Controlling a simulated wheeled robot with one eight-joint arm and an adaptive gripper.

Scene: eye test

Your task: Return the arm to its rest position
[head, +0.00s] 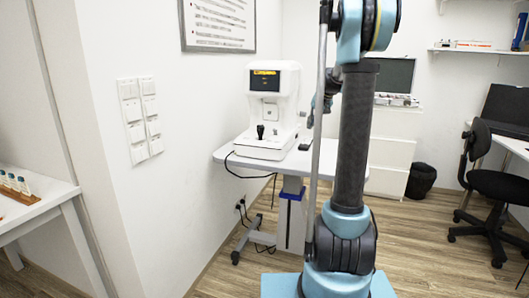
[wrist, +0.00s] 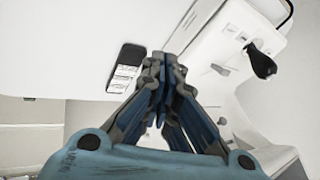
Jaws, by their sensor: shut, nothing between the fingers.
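My arm (head: 357,135) stands upright in the middle of the head view, in front of the table. My gripper (head: 311,118) shows partly behind the arm, above the right part of the small table. In the wrist view my gripper (wrist: 160,62) is shut and empty, its fingertips together. The fingertips appear over the white tabletop, between a black handset (wrist: 127,68) with white labels and the white eye-test machine (wrist: 225,40). I cannot tell the exact height above the table. The arm hides part of the gripper in the head view.
The eye-test machine (head: 274,105) with its black joystick stands on the small wheeled table (head: 228,155). The handset (head: 306,144) lies to its right. A side table (head: 30,215) with small bottles is at far left.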

